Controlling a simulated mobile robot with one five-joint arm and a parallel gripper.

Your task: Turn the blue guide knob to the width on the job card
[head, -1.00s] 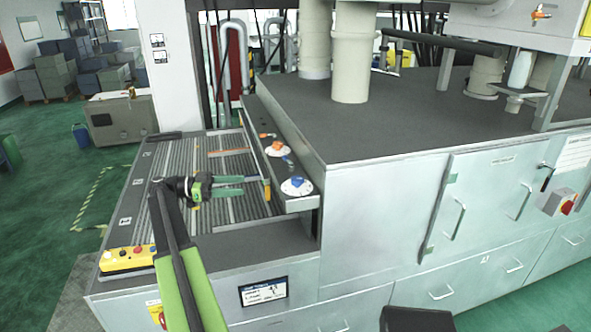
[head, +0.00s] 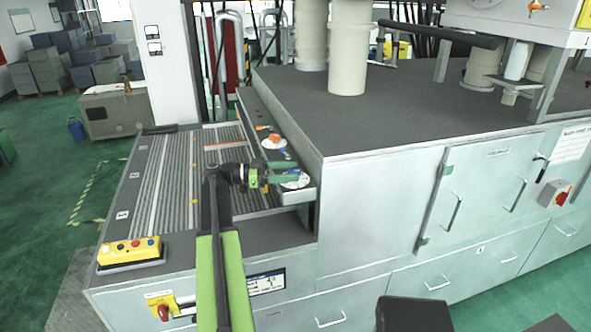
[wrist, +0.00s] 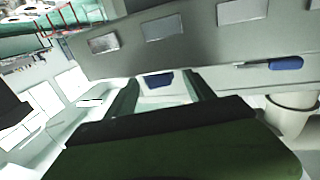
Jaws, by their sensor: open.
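The blue guide knob sits on a white round dial (head: 297,183) at the near end of the grey rail; my gripper (head: 298,171) mostly covers it in the head view. In the wrist view a dark blue block, which looks like the knob (wrist: 157,80), shows between the two green fingertips (wrist: 162,88), with room on both sides. My gripper is open. Contact with the knob cannot be told. A framed card or display (head: 267,281), perhaps the job card, is on the machine's front; its text is too small to read.
An orange knob (head: 274,138) on another white dial sits farther along the rail. The ribbed roller bed (head: 175,185) lies to the left. A yellow button box (head: 130,251) stands at its near left corner. The big grey cabinet (head: 380,200) rises close on the right.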

